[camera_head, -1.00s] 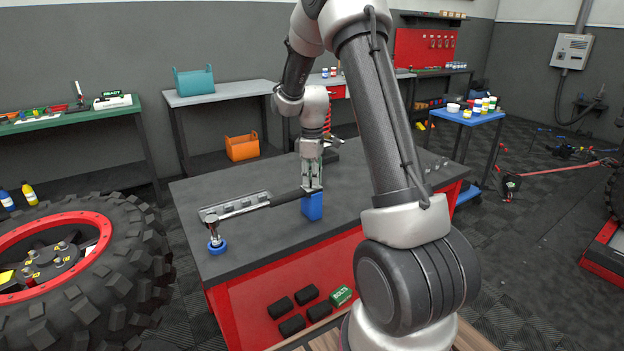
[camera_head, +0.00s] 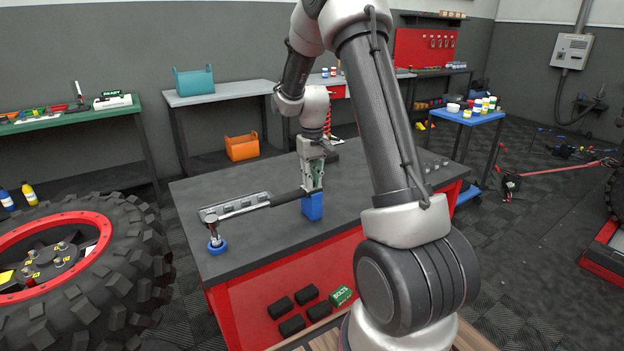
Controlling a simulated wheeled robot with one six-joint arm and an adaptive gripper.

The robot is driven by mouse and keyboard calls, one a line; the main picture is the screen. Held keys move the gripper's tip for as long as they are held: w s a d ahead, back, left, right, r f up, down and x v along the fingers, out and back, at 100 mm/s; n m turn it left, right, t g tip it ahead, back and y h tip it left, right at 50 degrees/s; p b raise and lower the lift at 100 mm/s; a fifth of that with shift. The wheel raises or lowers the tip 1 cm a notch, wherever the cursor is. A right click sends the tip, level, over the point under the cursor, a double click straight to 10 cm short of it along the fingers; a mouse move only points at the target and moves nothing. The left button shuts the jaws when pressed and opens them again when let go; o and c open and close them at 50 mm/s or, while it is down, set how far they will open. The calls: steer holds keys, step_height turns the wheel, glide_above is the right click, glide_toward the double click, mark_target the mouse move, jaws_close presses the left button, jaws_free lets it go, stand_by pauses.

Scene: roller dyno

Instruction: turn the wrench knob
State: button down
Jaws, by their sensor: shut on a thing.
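The torque wrench (camera_head: 240,212) lies level above the workbench, its head end at a socket over a small round blue base (camera_head: 217,247) at the bench's left. Its black handle (camera_head: 287,198) runs right toward a blue block (camera_head: 312,207), which stands under the handle's end. My gripper (camera_head: 313,189) points down above the blue block and is shut at the handle's end, where the knob would be. The knob itself is too small and hidden by the fingers to make out.
The dark workbench top (camera_head: 270,235) has a grey slotted tray (camera_head: 235,203) behind the wrench. My own arm covers the bench's right part. The bench top in front of the wrench is clear.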

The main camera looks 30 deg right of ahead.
steer(key=m, duration=0.3)
steer(key=shift+m, duration=2.2)
steer(key=c, duration=1.4)
jaws_free()
step_height(320, 180, up, 12)
